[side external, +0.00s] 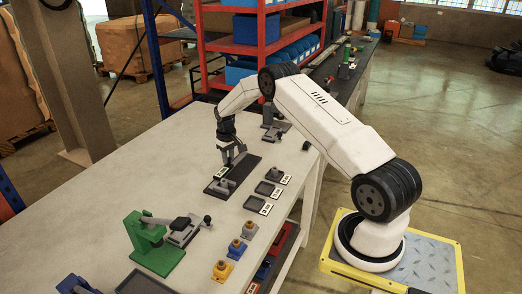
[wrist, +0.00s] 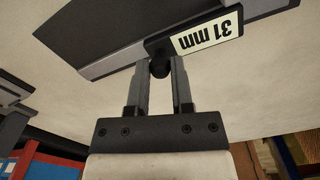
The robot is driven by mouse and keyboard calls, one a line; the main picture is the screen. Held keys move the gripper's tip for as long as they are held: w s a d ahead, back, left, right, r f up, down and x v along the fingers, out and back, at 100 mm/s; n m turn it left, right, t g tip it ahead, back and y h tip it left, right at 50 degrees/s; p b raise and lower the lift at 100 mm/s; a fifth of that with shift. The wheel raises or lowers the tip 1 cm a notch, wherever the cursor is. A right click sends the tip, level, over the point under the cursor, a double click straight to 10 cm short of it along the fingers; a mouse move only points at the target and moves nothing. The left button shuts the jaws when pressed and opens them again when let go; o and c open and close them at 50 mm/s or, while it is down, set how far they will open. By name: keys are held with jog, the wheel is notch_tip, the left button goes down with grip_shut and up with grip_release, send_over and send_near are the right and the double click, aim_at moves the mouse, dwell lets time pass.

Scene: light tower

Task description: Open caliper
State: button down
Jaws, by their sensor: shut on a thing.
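The caliper (wrist: 120,66) lies on the worktable in the wrist view, seen as a grey bar along a dark plate (wrist: 110,30). Its black slider carries a white label (wrist: 208,35) reading "31 mm", upside down in this view. A round black knob sticks out of the slider. My gripper (wrist: 160,72) is shut on this knob, one finger on each side. In the side external view my gripper (side external: 233,163) points down at the dark plate (side external: 215,188), and the arm hides part of the caliper. The caliper's jaw opening cannot be made out.
Small dark trays with white labels (side external: 264,188) stand right of the plate. A green stand (side external: 150,240) is at the near left. The left side of the table is clear.

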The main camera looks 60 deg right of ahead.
jog(key=shift+d, duration=1.2)
jog(key=shift+c, duration=2.4)
grip_release()
jog(key=shift+r, duration=0.1)
notch_tip(320, 180, up, 8)
jog(key=shift+f, duration=0.2)
